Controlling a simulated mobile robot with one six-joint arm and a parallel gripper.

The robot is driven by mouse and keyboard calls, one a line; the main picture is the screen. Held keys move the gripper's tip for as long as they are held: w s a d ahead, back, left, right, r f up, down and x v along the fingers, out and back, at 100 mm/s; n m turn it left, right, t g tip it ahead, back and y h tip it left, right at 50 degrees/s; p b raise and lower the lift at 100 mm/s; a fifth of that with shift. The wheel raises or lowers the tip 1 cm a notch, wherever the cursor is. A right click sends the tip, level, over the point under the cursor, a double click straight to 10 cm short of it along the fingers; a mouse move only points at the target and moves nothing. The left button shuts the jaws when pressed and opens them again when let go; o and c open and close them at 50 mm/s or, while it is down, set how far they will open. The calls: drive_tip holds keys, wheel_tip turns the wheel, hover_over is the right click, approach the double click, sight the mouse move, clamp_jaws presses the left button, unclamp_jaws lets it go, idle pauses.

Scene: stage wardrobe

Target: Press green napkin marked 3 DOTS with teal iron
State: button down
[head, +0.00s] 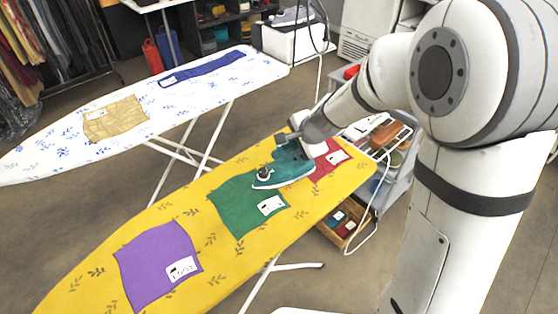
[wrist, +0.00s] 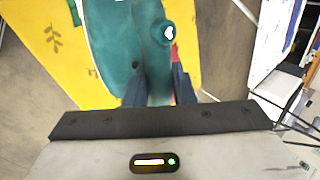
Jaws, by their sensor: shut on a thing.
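The teal iron (head: 286,168) is held in my gripper (head: 300,142), which is shut on its handle; the iron fills the top middle of the wrist view (wrist: 110,45). In the head view the iron sits over the upper right part of the green napkin (head: 240,207), its sole low and near the cloth. I cannot tell whether it touches. The green napkin lies on the yellow ironing board (head: 95,262) and has a white label (head: 271,205), whose marks are too small to read. My gripper (wrist: 150,92) also shows in the wrist view.
A purple napkin (head: 155,262) and a red napkin (head: 328,160) lie on the same board, either side of the green one. A white board (head: 215,95) behind holds a tan cloth (head: 115,120) and a blue cloth (head: 203,68). A cart (head: 398,165) stands beyond the yellow board's right end.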

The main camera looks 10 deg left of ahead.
drive_tip(key=n+y+b, duration=0.1)
drive_tip(key=n+b, duration=0.1)
hover_over(279, 173)
drive_tip(key=shift+a+f+g, duration=0.15)
drive_tip(key=shift+f+g, duration=0.25)
wheel_tip(279, 173, down, 6)
drive_tip(key=b, duration=0.5)
drive_tip(key=shift+f, duration=0.15)
